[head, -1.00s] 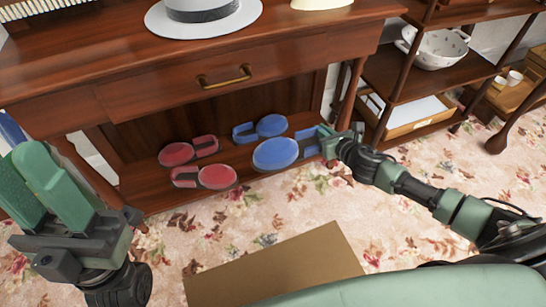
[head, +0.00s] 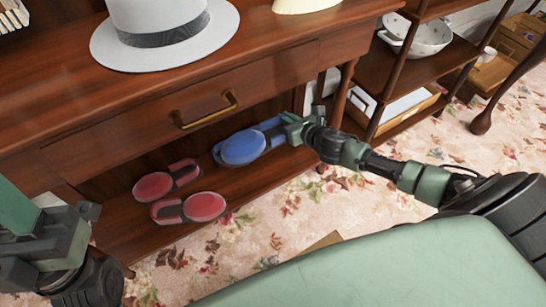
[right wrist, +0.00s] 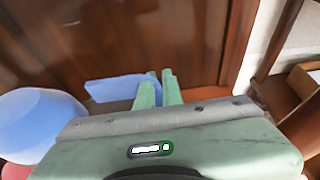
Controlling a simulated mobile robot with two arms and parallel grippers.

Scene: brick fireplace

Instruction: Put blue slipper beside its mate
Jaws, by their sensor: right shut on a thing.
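One blue slipper (head: 243,148) is held over the lower shelf by my right gripper (head: 290,126), shut on its end. Its rounded part points left in the head view. Its mate is mostly hidden behind it; a dark and blue edge (head: 218,151) shows at its left. I cannot tell the gap between them. In the right wrist view, blue slipper parts (right wrist: 40,118) lie left of my gripper fingers (right wrist: 158,88). My left gripper (head: 15,215) is at the left edge, partly cut off, away from the slippers.
Two red slippers (head: 167,182) (head: 203,207) lie left of the blue ones on the wooden lower shelf (head: 130,225). The table's drawer front (head: 110,115) overhangs it. A table leg (head: 343,92) stands behind my right gripper. A white hat (head: 165,28) rests on top.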

